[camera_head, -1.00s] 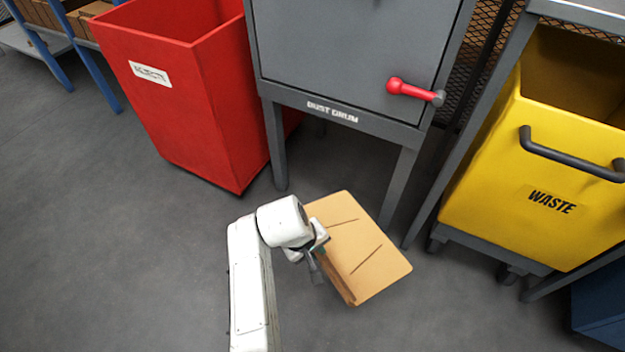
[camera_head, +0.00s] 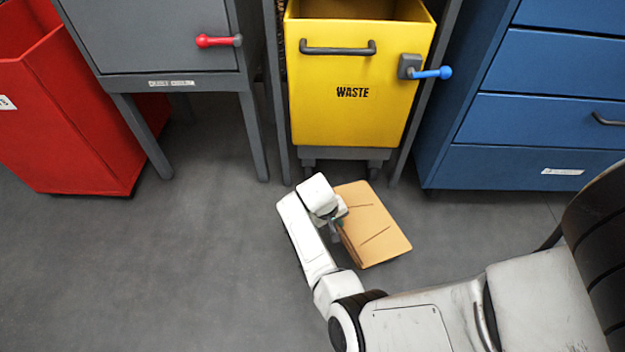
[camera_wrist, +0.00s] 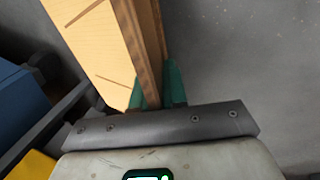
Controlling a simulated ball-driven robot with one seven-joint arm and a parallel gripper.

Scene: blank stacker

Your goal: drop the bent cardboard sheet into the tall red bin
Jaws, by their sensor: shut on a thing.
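The bent cardboard sheet (camera_head: 372,222) is tan with dark slits. My gripper (camera_head: 338,224) is shut on its left edge and holds it above the grey floor, in front of the yellow bin. In the wrist view my green-tipped gripper (camera_wrist: 157,90) pinches the folded edge of the cardboard sheet (camera_wrist: 97,40). The tall red bin (camera_head: 75,120) stands at the far left of the head view, partly cut off by the picture edge, with its open top at the upper left.
A grey cabinet on legs (camera_head: 160,45) with a red handle stands between the red bin and the yellow waste bin (camera_head: 360,115). A blue drawer cabinet (camera_head: 545,90) stands at the right. The grey floor (camera_head: 180,260) at the left is clear.

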